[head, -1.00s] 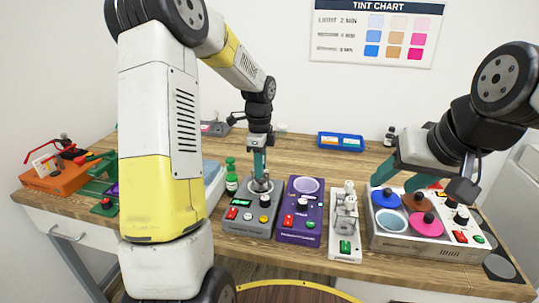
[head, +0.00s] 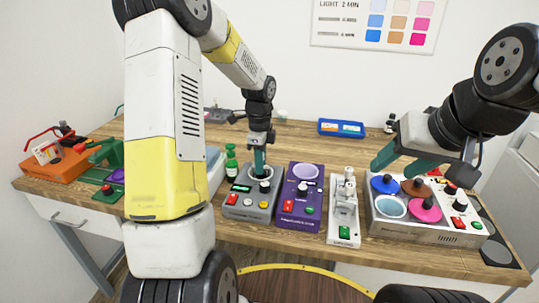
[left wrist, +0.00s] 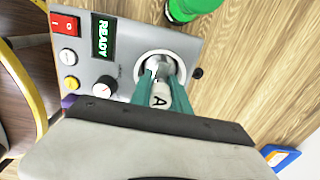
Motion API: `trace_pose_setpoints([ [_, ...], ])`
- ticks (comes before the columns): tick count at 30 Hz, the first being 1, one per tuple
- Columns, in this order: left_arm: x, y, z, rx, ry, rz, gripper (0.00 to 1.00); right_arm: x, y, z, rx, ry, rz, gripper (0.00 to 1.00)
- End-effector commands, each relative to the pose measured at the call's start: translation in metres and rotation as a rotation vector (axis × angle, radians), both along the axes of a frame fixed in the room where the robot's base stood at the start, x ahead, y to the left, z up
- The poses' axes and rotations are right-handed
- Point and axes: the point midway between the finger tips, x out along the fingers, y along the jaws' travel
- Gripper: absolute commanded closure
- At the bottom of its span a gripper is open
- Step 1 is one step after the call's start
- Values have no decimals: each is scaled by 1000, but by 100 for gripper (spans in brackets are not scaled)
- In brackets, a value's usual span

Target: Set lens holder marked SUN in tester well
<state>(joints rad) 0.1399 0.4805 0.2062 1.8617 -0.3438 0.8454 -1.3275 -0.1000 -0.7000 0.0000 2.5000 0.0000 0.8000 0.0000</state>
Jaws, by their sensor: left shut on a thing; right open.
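The grey tester (head: 234,211) stands on the wooden table, with a round pale-rimmed well at its back; its green display reads READY in the left wrist view (left wrist: 103,38). My left gripper (head: 260,171) points down at this well (left wrist: 139,66). It is shut on a small pale lens holder (left wrist: 160,90), whose lower end is at the well opening. A letter "A" shows on it; I cannot read SUN, and the fingers hide part of it. I cannot tell whether it is fully seated. My right gripper (head: 414,178) is open above the white multi-well box.
A purple device (head: 291,213) and a white stand (head: 343,222) are right of the tester. The white box (head: 415,238) holds coloured discs.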

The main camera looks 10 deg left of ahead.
Motion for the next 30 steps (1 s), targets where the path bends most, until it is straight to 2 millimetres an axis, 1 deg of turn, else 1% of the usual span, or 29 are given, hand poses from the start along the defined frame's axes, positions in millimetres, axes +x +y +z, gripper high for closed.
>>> trace_pose_setpoints([
  [21, 0, 0, -6, 0, 1, 0, 100, 0, 0, 0, 0, 0, 0, 49],
  [22, 0, 0, -6, 0, 0, 0, 72, 0, 0, 0, 0, 0, 0, 49],
  [25, 0, 0, -6, 0, 0, 0, 53, 0, 0, 0, 0, 0, 0, 49],
  [30, 0, 0, -6, 0, 0, 0, 53, 0, 0, 0, 0, 0, 0, 49],
])
